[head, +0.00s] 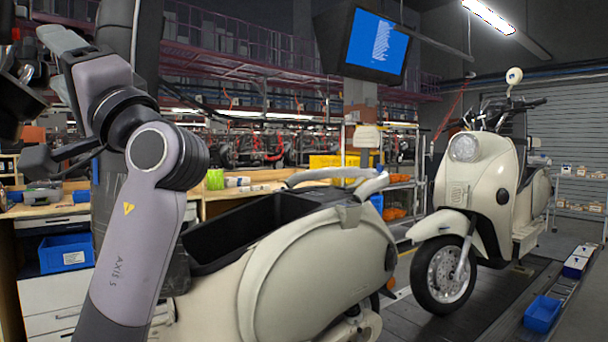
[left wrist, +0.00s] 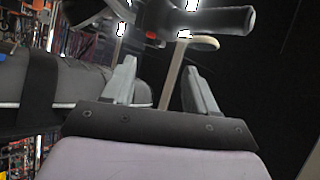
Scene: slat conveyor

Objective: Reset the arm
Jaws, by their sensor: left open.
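My left arm (head: 135,225) rises along the left side of the head view and bends back toward the upper left corner. Its hand end is dark and crowded there, so the fingers are hard to make out. In the left wrist view my left gripper (left wrist: 159,68) is open, its two grey fingers spread apart with nothing held between them. My right gripper is in neither view.
A cream scooter body (head: 310,270) with an open black seat well stands close in front. Another cream scooter (head: 480,200) stands on the conveyor at right. A workbench with a blue bin (head: 66,253) is at left. A screen (head: 375,45) hangs above. A blue tray (head: 542,313) lies lower right.

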